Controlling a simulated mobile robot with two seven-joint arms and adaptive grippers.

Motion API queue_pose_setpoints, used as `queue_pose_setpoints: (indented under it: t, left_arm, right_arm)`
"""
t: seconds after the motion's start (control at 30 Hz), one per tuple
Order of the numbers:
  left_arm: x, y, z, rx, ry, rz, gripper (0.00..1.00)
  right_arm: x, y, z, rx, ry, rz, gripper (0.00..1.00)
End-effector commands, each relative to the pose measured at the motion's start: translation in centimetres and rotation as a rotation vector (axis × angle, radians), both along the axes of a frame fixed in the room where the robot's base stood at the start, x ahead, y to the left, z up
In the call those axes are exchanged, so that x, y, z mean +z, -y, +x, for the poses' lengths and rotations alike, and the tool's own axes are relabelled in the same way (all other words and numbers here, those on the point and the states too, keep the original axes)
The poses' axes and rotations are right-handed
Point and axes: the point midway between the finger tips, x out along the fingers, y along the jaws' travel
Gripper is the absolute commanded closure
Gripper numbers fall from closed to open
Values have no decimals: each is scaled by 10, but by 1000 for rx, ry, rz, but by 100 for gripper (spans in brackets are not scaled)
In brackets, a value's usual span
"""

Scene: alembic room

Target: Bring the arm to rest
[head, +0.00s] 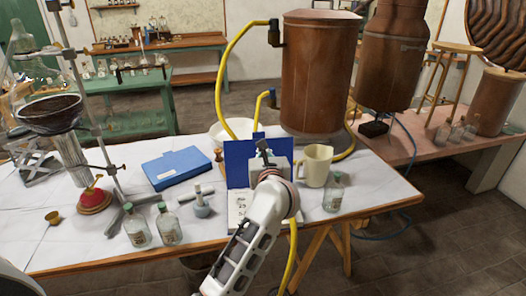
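One arm of mine rises from the bottom edge, left of centre, and leans up and to the right over the front of the white-covered table (110,240). I take it as my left arm. Its gripper (265,150) points away from me, in front of an upright blue panel (238,165). The dark fingers are small and partly hidden by the wrist, so I cannot tell whether they are open or shut, or touch the panel. My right gripper is not in view.
A cream jug (317,165) and glass bottle (334,192) stand close right of the wrist. Left are a small flask (201,205), two bottles (167,225), a blue case (177,168) and a lab stand. A large copper vessel (316,75) stands behind. Yellow hoses run nearby.

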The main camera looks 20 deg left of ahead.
Motion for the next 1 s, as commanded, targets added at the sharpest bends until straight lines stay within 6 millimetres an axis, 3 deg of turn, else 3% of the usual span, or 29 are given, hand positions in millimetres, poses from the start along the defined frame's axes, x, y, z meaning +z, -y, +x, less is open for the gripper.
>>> queue_pose_setpoints:
  t: [0.23, 0.37, 0.53, 0.67, 0.77, 0.9, 1.0]
  left_arm:
    - [1, 4, -11, 2, -1, 3, 100]
    - [-3, -8, -21, 16, 1, 125, 100]
    - [-9, -28, -58, 34, -13, 629, 100]
    - [-26, -11, -94, -16, -62, 1148, 100]
    - [-57, 17, -121, -100, -114, 1550, 100]
    - [-128, 56, -167, -281, -193, 2092, 100]
    - [-185, 71, -202, -432, -236, 2412, 100]
  right_arm:
    - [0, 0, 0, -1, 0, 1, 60]
    - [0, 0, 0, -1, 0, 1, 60]
    - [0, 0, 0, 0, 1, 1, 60]
    - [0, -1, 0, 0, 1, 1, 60]
    - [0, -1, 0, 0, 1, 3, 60]
    - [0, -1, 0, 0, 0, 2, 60]
    - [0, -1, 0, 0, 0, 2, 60]
